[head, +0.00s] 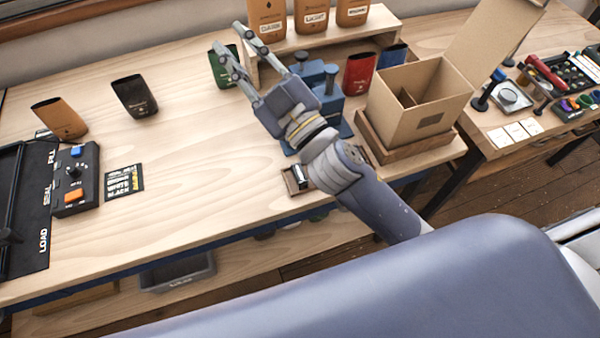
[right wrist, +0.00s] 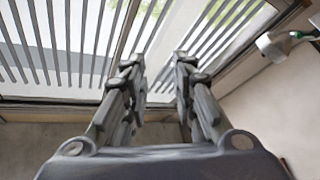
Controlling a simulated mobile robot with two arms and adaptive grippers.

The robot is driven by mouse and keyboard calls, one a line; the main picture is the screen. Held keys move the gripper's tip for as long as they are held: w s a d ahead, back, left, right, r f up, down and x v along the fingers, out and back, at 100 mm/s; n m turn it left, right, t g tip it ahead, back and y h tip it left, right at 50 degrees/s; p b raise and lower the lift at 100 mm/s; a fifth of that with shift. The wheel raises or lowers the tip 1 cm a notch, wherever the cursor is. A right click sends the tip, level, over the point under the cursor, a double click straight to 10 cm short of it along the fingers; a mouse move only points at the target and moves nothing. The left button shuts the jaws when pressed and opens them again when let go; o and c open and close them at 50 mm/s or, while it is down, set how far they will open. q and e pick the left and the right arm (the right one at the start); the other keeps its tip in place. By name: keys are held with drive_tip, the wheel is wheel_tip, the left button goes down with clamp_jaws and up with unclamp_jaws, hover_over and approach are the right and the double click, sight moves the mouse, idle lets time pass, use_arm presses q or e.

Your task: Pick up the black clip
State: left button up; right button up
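My right gripper (head: 227,36) is raised over the back of the main bench, pointing to the upper left. Its two fingers are apart with nothing between them. In the right wrist view the gripper (right wrist: 160,62) also shows open and empty, facing a slatted window. I cannot make out a black clip for certain. A small tray of coloured, clip-like pieces (head: 574,108) stands on the side table at the far right, far from the gripper. The pieces are too small to tell apart. My left gripper is not in view.
An open cardboard box (head: 418,105) stands between the gripper and the side table (head: 540,143). Coffee bags (head: 134,97) stand on the bench, more on a raised shelf (head: 325,40). A control box (head: 75,180) sits at left.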

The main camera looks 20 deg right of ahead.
drive_tip(key=s+a+r+n+g+y, duration=0.2)
drive_tip(key=s+a+n+g+y, duration=0.2)
drive_tip(key=a+n+g+y, duration=0.3)
drive_tip(key=s+a+r+n+g+y, duration=0.3)
drive_tip(key=s+a+n+g+y, duration=0.25)
drive_tip(key=n, duration=0.45)
drive_tip(key=s+a+f+n+g+h, duration=0.2)
drive_tip(key=s+a+f+n+g, duration=0.2)
drive_tip(key=f+n+g, duration=0.3)
drive_tip(key=n+h, duration=0.1)
drive_tip(key=h, duration=1.8)
hover_over(300, 172)
wheel_tip(300, 172, down, 19)
drive_tip(key=shift+g+h, duration=0.25)
drive_tip(key=shift+g, duration=0.1)
wheel_tip(300, 172, down, 5)
drive_tip(key=shift+d+r+p, duration=0.1)
drive_tip(key=shift+r+p, duration=0.1)
drive_tip(key=shift+p, duration=0.5)
drive_tip(key=shift+f, duration=0.35)
wheel_tip(300, 172, down, 5)
drive_tip(key=p, duration=0.2)
drive_tip(key=shift+r+p, duration=0.1)
drive_tip(key=shift+p, duration=0.25)
drive_tip(key=shift+f, duration=0.3)
drive_tip(key=c, duration=0.4)
